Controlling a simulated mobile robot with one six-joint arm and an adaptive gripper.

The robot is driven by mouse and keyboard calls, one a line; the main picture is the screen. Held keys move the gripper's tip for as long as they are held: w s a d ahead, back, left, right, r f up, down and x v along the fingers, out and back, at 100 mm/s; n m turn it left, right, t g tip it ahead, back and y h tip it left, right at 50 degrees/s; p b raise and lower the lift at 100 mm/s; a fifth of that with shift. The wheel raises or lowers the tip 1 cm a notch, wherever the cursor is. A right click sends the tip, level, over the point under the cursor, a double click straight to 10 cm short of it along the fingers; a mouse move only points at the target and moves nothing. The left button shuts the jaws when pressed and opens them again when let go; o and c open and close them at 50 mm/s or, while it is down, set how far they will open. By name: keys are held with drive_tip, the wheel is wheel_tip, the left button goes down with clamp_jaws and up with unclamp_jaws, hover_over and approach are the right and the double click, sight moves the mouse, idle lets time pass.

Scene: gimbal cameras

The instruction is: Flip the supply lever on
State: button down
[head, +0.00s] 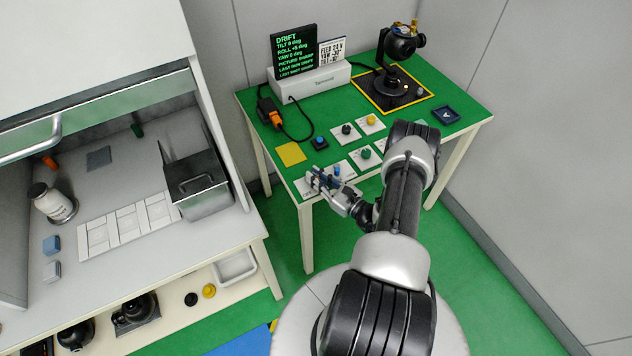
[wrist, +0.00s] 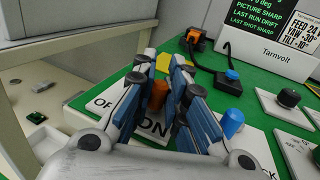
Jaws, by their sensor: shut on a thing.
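The supply lever (wrist: 158,97) is an orange-brown handle between my gripper's fingers in the wrist view. It stands on a white plate (wrist: 101,104) at the front left corner of the green table. "ON" is printed on the plate just below the lever in the picture, and part of "OFF" shows to the left. My gripper (wrist: 164,88), with blue finger pads, is shut on the lever. In the head view my gripper (head: 322,181) is at the same corner and hides the lever. The fingers cover the lever's base, so I cannot tell its exact tilt.
A blue knob (wrist: 232,122) stands close right of my fingers. Black (head: 346,129), yellow (head: 371,120) and green (head: 365,153) knobs sit farther right. A blue button (head: 320,142), a yellow square (head: 291,153) and a Tarnvolt unit (head: 312,81) lie behind. A grey workbench stands left.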

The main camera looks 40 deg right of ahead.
drive_tip(key=c, duration=1.6)
unclamp_jaws()
drive_tip(key=shift+s, duration=0.15)
drive_tip(key=s, duration=0.4)
drive_tip(key=s+d, duration=0.1)
drive_tip(key=s, duration=0.6)
drive_tip(key=shift+s+d, duration=0.15)
drive_tip(key=shift+s, duration=0.25)
drive_tip(key=shift+w+r, duration=0.1)
